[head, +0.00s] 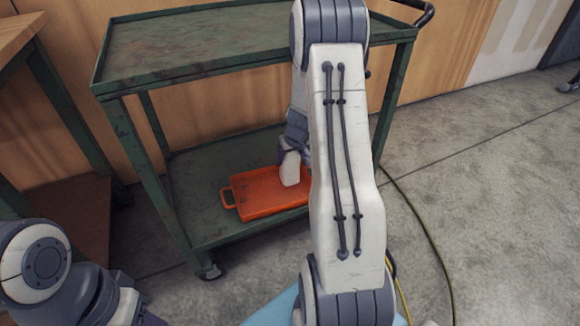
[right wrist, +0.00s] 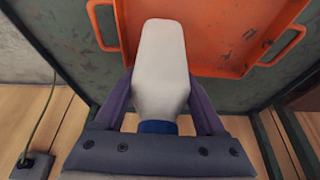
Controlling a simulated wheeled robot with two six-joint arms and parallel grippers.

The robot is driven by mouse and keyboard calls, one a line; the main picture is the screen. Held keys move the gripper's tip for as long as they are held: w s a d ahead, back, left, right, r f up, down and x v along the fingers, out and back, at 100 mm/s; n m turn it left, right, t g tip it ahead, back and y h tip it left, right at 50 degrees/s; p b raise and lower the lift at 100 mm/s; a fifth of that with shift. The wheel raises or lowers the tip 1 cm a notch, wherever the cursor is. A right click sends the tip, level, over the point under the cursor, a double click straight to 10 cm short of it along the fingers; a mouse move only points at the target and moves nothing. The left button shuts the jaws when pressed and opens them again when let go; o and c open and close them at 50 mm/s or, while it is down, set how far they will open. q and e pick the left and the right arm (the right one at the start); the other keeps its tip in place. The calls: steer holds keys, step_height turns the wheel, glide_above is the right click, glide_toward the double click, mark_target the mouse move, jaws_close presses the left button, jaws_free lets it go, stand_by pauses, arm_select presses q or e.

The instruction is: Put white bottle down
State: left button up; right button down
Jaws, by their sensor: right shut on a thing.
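The white bottle (head: 290,169) is in my right gripper (head: 287,150), over the orange tray (head: 258,206) on the cart's lower shelf. In the right wrist view the bottle (right wrist: 161,62) sits between the two purple fingers of my right gripper (right wrist: 160,88), its blue cap (right wrist: 158,127) towards the palm and its white end towards the orange tray (right wrist: 222,30). I cannot tell whether the bottle touches the tray. My right arm hides the tray's right part in the head view. My left arm is at the lower left; its jaws cannot be made out.
The green cart (head: 195,52) has an empty-looking top shelf above the tray and corner posts beside the lower shelf (head: 198,165). A wooden table (head: 20,35) stands at the left. A cable (head: 430,235) lies on the floor at the right.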

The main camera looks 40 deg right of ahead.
mark_target(290, 166)
steer(key=shift+f+b, duration=0.75)
steer(key=shift+f, duration=0.7)
steer(key=shift+f, duration=0.1)
steer(key=shift+f, duration=0.1)
jaws_free()
steer(key=shift+r, duration=0.25)
steer(key=p+v, duration=0.6)
steer(key=v, duration=0.6)
